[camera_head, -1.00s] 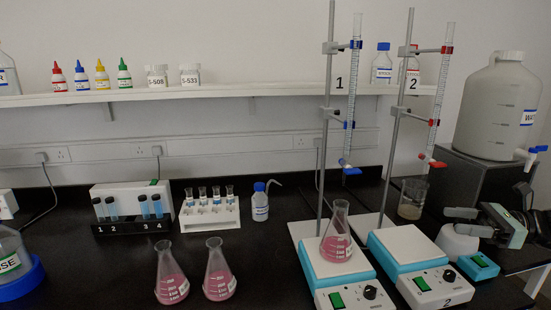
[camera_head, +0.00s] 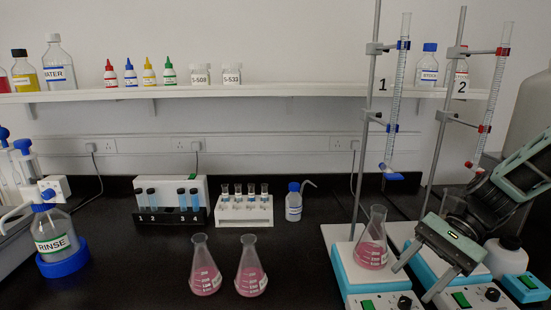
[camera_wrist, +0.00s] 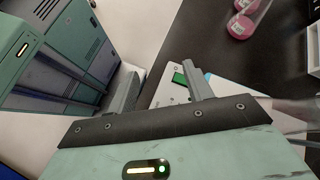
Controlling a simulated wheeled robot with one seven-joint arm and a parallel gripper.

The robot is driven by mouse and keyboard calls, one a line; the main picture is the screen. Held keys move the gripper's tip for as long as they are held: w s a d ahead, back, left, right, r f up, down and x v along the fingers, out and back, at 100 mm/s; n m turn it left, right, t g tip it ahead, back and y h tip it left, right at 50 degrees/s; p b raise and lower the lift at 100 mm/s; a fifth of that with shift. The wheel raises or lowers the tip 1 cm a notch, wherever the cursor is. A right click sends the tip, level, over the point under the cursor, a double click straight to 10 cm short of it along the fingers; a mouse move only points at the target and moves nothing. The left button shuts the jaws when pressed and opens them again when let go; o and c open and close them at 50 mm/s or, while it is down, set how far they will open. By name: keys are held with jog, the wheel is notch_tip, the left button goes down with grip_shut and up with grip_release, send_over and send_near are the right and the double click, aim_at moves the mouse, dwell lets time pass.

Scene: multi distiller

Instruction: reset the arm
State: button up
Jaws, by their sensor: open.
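My gripper (camera_head: 412,284) is at the right in the head view, above the front of the stirrer plates, and reaches down and left. Its two fingers are apart with nothing between them. In the wrist view the open fingers (camera_wrist: 160,90) point away from the camera over the bench edge, near a white stirrer plate (camera_wrist: 215,97) with a green switch. The pink-filled flask on the left stirrer (camera_head: 371,245) stands upright just behind my gripper in the head view. My arm hides part of the right stirrer plate.
Two pink flasks (camera_head: 204,268) (camera_head: 251,270) stand mid-bench. Burette 1 (camera_head: 398,80) and burette 2 (camera_head: 495,90) hang on stands above the stirrers. A rinse bottle (camera_head: 54,236) is at left. Racks (camera_head: 245,212) stand behind. The front left bench is clear.

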jog(key=s+a+r+n+t+h, duration=0.2)
jog(key=s+a+n+h, duration=0.7)
jog(key=s+n, duration=0.7)
jog(key=a+n+t, duration=0.1)
jog(key=a+n, duration=0.1)
jog(key=a, duration=0.1)
jog(key=shift+s+a+r+n+t, duration=0.2)
jog(key=shift+s+a+n+t, duration=0.1)
jog(key=shift+n, duration=0.1)
jog(key=shift+w+d, duration=0.1)
